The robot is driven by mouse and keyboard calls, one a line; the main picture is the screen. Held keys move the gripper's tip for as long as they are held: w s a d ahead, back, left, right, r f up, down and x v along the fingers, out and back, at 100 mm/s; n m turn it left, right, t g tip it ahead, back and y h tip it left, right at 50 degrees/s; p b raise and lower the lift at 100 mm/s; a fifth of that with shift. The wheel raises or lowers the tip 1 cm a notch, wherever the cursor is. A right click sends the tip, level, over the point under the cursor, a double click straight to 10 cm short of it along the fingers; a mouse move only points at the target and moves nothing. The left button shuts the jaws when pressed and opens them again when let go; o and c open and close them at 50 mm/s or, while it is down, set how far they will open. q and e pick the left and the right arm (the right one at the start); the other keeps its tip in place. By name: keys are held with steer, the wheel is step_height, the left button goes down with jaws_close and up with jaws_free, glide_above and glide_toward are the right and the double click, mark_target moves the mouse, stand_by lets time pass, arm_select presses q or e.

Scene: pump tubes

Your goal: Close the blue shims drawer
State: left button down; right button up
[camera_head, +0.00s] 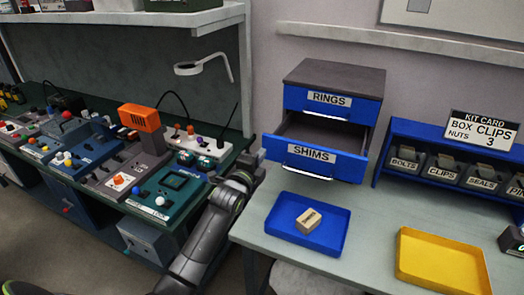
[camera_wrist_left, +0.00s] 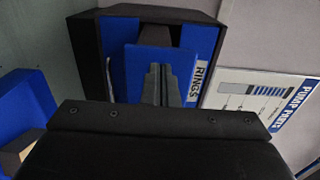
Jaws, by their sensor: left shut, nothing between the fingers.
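The blue shims drawer (camera_head: 311,159) sticks well out of the small dark-topped cabinet (camera_head: 333,78), under the rings drawer (camera_head: 328,102), which is flush with the cabinet. The shims drawer's inside is visible and looks empty, with a silver handle along the lower part of its labelled front. My left gripper (camera_head: 256,160) is shut and empty, just left of the shims drawer's front corner; I cannot tell if it touches. In the left wrist view, my shut fingers (camera_wrist_left: 160,84) lie across blue drawer fronts, beside the RINGS label. My right gripper is not in view.
A blue tray (camera_head: 341,232) with a small tan box (camera_head: 308,221) sits in front of the cabinet. A yellow tray (camera_head: 445,262) is at the right. A blue bin rack (camera_head: 447,167) with a kit card stands to the right. A cluttered dark-green bench (camera_head: 178,221) is at the left.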

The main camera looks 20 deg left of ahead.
arm_select(q)
steer(key=shift+w, duration=0.75)
